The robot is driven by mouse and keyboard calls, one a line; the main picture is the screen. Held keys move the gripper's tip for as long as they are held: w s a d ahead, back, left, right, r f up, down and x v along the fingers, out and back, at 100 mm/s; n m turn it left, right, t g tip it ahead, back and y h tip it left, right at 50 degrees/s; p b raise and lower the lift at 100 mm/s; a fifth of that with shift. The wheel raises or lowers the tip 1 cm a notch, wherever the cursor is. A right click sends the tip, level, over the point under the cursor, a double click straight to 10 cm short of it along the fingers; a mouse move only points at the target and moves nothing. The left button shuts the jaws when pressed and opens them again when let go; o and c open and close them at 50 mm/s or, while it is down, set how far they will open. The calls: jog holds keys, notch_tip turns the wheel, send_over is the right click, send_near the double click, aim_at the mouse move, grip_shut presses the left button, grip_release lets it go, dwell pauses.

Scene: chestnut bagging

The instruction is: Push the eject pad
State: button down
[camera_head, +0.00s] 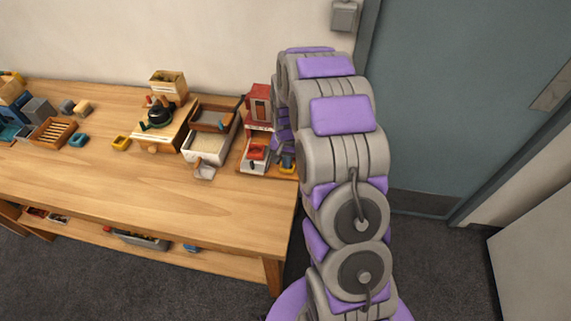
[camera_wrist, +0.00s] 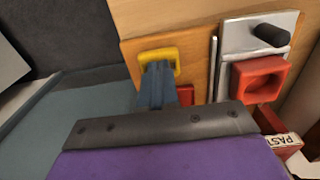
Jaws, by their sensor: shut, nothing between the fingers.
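My gripper (camera_wrist: 157,72) is shut and empty, with its blue-grey fingertips over a yellow frame-like piece (camera_wrist: 175,57) on the wooden base in the wrist view. I cannot tell whether the tips touch it. A small red patch (camera_wrist: 186,95) shows just right of the fingers, partly hidden by them; I cannot tell for sure which part is the eject pad. Beside it, a hollow red block (camera_wrist: 258,78) sits on a metal plate with a black knob (camera_wrist: 271,35). In the head view, the machine's red tower (camera_head: 259,103) stands at the table's right end, partly behind my arm.
The wooden table (camera_head: 120,185) has a clear front half. Left of the machine are a white-lined box (camera_head: 209,148) with a scoop, a stand with a black pot (camera_head: 158,115), a small yellow tray (camera_head: 121,143) and a slotted wooden crate (camera_head: 54,131). A blue-grey door (camera_head: 455,100) is at right.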

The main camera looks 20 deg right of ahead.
jog(key=shift+r, duration=0.1)
notch_tip(320, 180, up, 8)
jog(key=p, duration=0.2)
jog(key=shift+p, duration=0.4)
dwell(0.4)
jog(key=s+a+r+n, duration=0.2)
jog(key=s+a+r, duration=0.2)
jog(key=s+r, duration=0.3)
jog(key=s+a+r+n, duration=0.1)
jog(key=s+a+r, duration=0.2)
jog(key=s+r, duration=0.45)
jog(key=s+a+r+n+g, duration=0.1)
jog(key=s+a+n, duration=0.1)
jog(key=s, duration=0.8)
jog(key=s+a+r+n, duration=0.1)
jog(key=s, duration=1)
jog(key=shift+s+a+r+n+g, duration=0.15)
jog(key=shift+s+a+n+g, duration=0.15)
jog(key=shift+a+n+g, duration=0.1)
